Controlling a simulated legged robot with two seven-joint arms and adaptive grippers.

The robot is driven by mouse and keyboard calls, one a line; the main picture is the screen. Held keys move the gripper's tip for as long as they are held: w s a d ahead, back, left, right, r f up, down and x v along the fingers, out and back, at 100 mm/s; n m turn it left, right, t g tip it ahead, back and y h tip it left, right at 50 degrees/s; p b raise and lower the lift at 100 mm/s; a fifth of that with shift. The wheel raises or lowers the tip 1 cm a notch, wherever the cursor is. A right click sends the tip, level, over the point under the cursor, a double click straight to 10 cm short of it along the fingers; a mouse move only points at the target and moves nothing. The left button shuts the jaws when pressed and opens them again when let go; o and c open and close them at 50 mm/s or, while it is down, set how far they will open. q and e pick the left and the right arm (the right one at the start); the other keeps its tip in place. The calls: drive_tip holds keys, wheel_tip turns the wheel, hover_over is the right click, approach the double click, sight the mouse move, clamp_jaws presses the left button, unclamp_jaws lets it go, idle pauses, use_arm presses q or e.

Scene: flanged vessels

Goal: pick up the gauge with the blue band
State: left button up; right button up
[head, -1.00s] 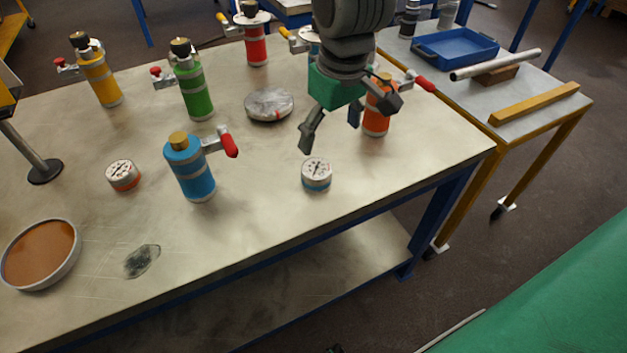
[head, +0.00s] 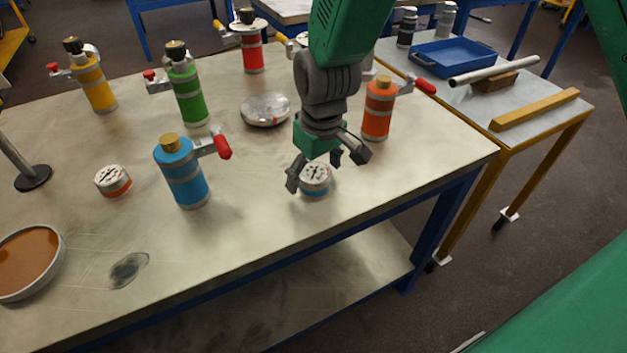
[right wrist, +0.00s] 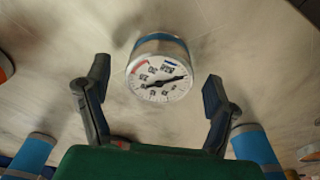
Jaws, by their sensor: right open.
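The gauge with the blue band (head: 315,180) stands upright on the table, a short round body with a white dial. My right gripper (head: 324,172) is open just above and around it in the head view, one finger on its left side and others behind and to the right. In the right wrist view the gauge (right wrist: 159,72) lies between and beyond the two open fingertips (right wrist: 156,84), apart from both. A second gauge, with an orange band (head: 113,181), stands at the left of the table. My left gripper is not in view.
A blue vessel (head: 183,175) with a red-handled valve stands left of the gripper. An orange vessel (head: 379,108) stands behind to the right. A metal disc (head: 265,110) lies farther back. The table's front edge is close, and bare tabletop lies between gauge and edge.

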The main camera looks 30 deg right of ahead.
drive_tip(key=shift+w+f, duration=0.1)
drive_tip(key=shift+f, duration=0.65)
drive_tip(key=shift+d, duration=0.1)
drive_tip(key=c, duration=1.3)
drive_tip(key=shift+o, duration=0.2)
drive_tip(key=shift+r, duration=0.15)
